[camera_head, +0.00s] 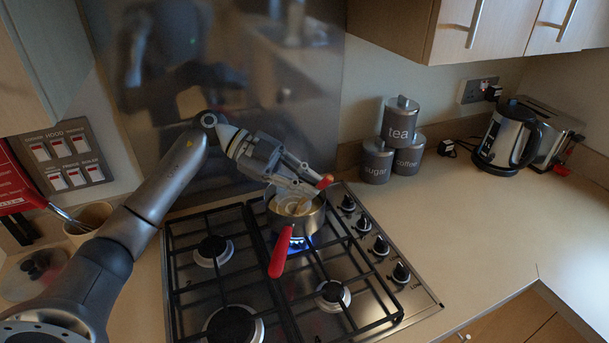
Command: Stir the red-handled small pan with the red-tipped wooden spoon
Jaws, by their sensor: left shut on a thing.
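The small metal pan (311,221) with its red handle (280,252) stands on the back right burner of the gas hob, over a blue flame. Its handle points toward the front of the hob. My left gripper (307,183) is above the pan and shut on the wooden spoon. The spoon's red tip (325,182) sticks out beside the fingers. The spoon's lower part seems to reach down into the pan, where pale contents (290,206) show. The gripper hides part of the spoon and the pan's far rim. My right gripper is not in view.
The hob (381,290) has black grates and several knobs on its right. Tea (401,118), sugar (376,163) and coffee (409,160) canisters stand behind on the right. A kettle (508,135) and toaster (556,140) are farther right. A pot with a whisk (95,213) stands left. The right counter is clear.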

